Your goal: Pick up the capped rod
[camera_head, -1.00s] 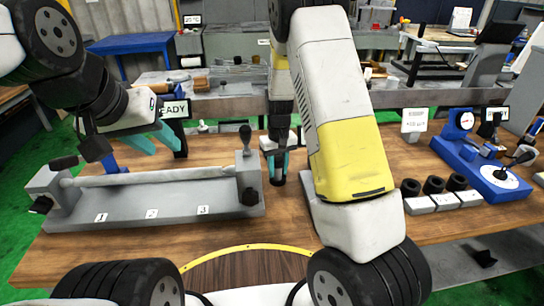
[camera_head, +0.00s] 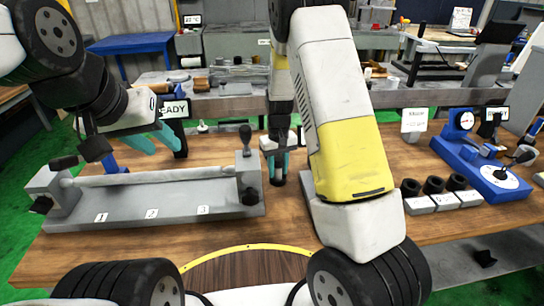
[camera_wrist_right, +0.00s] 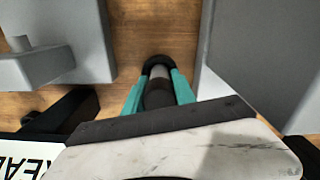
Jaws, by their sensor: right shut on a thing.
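My right gripper (camera_head: 278,160) points down at the middle of the wood table, just right of the grey fixture. Its teal fingers are shut on the capped rod (camera_head: 278,179), which stands upright with its dark lower end at or near the tabletop. In the right wrist view, the rod (camera_wrist_right: 158,76) lies between the teal fingers (camera_wrist_right: 158,88) with a black ring-like cap at its far end. I cannot tell whether it touches the table. My left gripper (camera_head: 152,142) is open and empty above the grey fixture's back edge.
The grey fixture (camera_head: 150,205), marked 1, 2, 3, holds a long pale bar on the left. Several black rings (camera_head: 433,185) sit on blocks at the right, beside a blue gauge stand (camera_head: 485,170). A grey block stands close right of the rod, partly behind my right arm.

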